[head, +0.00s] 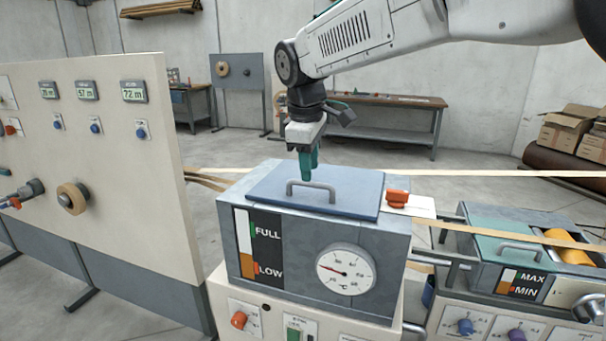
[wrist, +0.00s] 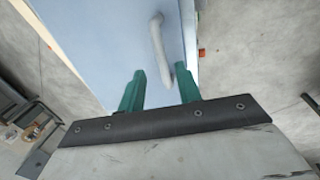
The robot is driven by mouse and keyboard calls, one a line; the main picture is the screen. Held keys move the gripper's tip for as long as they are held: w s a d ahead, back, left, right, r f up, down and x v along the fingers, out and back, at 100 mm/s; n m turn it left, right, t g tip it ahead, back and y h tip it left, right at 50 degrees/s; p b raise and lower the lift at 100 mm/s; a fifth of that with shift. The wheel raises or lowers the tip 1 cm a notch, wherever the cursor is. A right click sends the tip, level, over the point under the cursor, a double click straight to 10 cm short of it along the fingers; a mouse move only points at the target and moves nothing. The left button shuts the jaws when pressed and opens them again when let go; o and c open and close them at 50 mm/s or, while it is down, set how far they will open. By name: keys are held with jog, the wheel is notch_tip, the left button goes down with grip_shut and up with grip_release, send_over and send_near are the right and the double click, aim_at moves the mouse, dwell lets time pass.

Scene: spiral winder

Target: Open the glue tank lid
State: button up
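The glue tank lid (head: 345,205) is a flat blue-grey plate lying closed on top of the grey glue tank (head: 300,235). Its grey bar handle (head: 311,187) stands up near the middle of the lid. My gripper (head: 307,178) points down just above the lid, close to the handle. In the wrist view my gripper's green fingers (wrist: 160,88) are apart, with the handle (wrist: 158,48) reaching down toward the gap between them. The lid (wrist: 105,40) also shows there. I cannot tell whether a finger touches the handle.
An orange-red knob (head: 397,198) sits at the tank's right edge. A second tank (head: 530,255) with its own lid and handle stands at the right. A cream control panel (head: 110,180) stands at the left. A pale strip (head: 480,173) runs behind the tank.

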jog(key=shift+w+d+f, duration=0.1)
jog(key=shift+w+f, duration=0.05)
jog(key=shift+f, duration=0.55)
jog(key=shift+w+f, duration=0.1)
jog(key=shift+f, duration=0.6)
